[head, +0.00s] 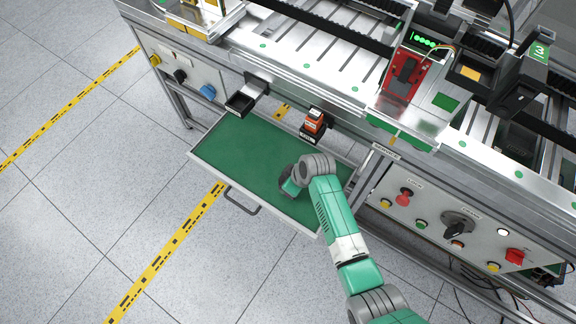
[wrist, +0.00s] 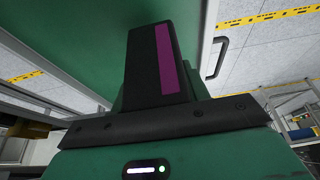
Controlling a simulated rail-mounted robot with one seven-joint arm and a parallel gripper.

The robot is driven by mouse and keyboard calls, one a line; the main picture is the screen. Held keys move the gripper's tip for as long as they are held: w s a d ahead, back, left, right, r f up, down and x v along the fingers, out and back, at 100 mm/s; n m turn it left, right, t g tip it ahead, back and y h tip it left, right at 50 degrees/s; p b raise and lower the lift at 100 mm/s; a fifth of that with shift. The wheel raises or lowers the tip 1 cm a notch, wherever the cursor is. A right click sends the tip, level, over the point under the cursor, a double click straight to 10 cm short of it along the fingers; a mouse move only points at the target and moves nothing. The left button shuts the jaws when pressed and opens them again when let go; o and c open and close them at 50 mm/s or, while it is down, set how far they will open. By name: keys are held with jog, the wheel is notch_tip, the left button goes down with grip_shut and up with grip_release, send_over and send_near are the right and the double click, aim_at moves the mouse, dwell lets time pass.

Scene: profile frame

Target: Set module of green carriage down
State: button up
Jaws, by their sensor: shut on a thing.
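My gripper (head: 288,188) is over the green-lined drawer in the head view, shut, its jaws partly hidden by my wrist. In the wrist view a black block with a magenta stripe (wrist: 160,60) stands up from the dark bar of my gripper. I cannot tell how much of it is finger and how much the held module. Whether it touches the drawer floor cannot be seen. A carriage (head: 437,107) with a green square is on the line at the upper right. A red unit (head: 403,76) stands beside it. I cannot tell if this is the green carriage.
The drawer (head: 205,157) is pulled out, its green floor mostly bare to the left. An orange and black block (head: 314,121) stands at its back edge. A small black bin (head: 240,104) juts over its back left. The control panel (head: 440,222) is to the right.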

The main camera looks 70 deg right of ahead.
jog(key=shift+w+d+f, duration=0.15)
jog(key=shift+w+d, duration=0.05)
jog(key=shift+d, duration=0.05)
notch_tip(320, 180, down, 3)
jog(key=shift+d+f+b, duration=0.1)
jog(key=shift+f+b, duration=0.05)
jog(key=shift+b, duration=0.95)
jog(key=shift+f, duration=0.1)
jog(key=o, duration=1.1)
